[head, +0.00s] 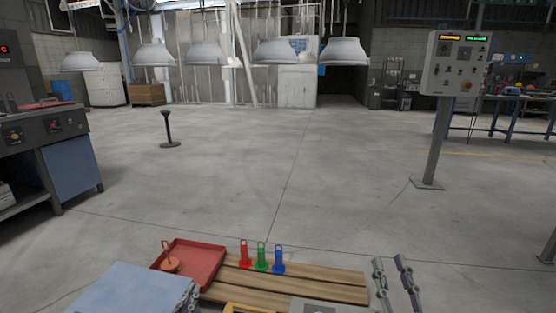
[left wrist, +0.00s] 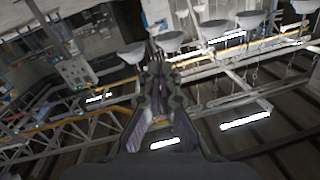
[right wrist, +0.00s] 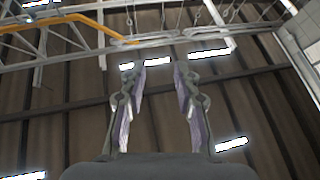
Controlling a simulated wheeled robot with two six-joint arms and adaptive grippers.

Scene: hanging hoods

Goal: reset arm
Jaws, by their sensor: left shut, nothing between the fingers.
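My left gripper (head: 191,294) shows only in part at the bottom edge of the head view, beside a flat blue-grey surface. In the left wrist view its fingers (left wrist: 157,62) meet at the tips, with nothing between them. My right gripper (head: 391,262) points up at the bottom right of the head view, just right of the wooden boards. In the right wrist view its two fingers (right wrist: 159,68) stand apart with an empty gap. Both wrist cameras look up toward the roof, and neither gripper touches anything that I can see.
Wooden boards (head: 335,286) lie in front, with red (head: 244,256), green (head: 262,259) and blue (head: 278,262) tagged pieces on them. A red tray (head: 210,262) holds an orange piece (head: 170,263). Hoods (head: 343,51) hang behind. A control box (head: 455,66) stands right.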

